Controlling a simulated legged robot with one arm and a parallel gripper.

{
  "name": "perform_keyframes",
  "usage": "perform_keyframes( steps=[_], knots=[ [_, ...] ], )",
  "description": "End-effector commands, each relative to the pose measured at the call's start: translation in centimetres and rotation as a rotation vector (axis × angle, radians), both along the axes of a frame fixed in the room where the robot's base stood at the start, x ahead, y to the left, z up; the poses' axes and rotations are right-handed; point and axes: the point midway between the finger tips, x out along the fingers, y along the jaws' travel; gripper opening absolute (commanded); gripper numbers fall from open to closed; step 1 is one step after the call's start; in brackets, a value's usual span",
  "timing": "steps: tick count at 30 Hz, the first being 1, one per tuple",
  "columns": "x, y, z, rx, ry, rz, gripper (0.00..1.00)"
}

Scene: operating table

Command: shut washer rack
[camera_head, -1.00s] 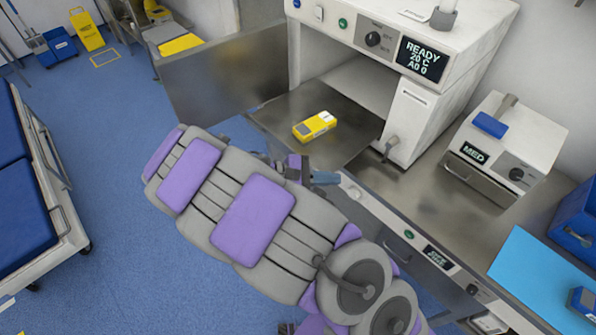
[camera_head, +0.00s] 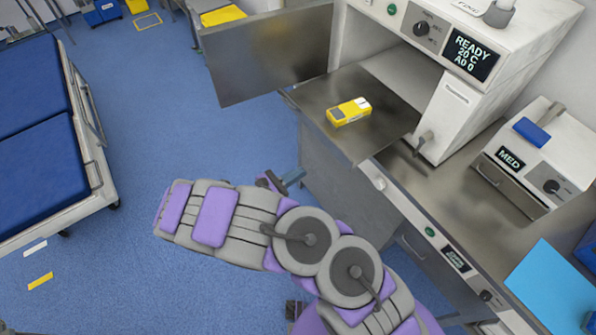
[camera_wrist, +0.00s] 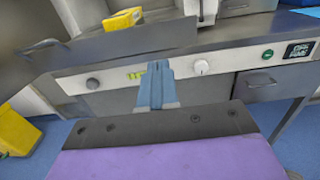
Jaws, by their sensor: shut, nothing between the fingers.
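The washer (camera_head: 455,95) stands at the back right with its display reading READY. Its door (camera_head: 275,60) is swung open to the left. The flat metal rack (camera_head: 335,105) is slid out of the opening and bears a yellow device (camera_head: 348,111). In the wrist view the rack's front edge (camera_wrist: 120,42) spans the upper left, with the yellow device (camera_wrist: 122,20) on it. My gripper (camera_head: 290,180) is below and in front of the rack, apart from it. Its blue fingers (camera_wrist: 158,82) are shut and empty, in front of the counter's front panel.
A smaller unit marked MED (camera_head: 535,165) sits on the counter (camera_head: 450,190) to the right, near a light blue sheet (camera_head: 550,285). A blue bed (camera_head: 40,120) stands at the left. Blue floor (camera_head: 180,130) between is clear.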

Motion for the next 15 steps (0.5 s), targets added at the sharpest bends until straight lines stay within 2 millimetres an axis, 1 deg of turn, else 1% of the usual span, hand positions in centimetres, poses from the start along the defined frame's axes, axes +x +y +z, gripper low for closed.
perform_keyframes(
  steps=[1,6,15],
  knots=[
    [0.6,-0.9,-0.1,-0.001,-0.001,-0.004,0.00],
    [2.5,-3.7,0.0,-0.003,-0.001,-0.005,0.00],
    [5.5,-7.7,-0.1,0.000,-0.001,-0.004,0.00]
  ],
)
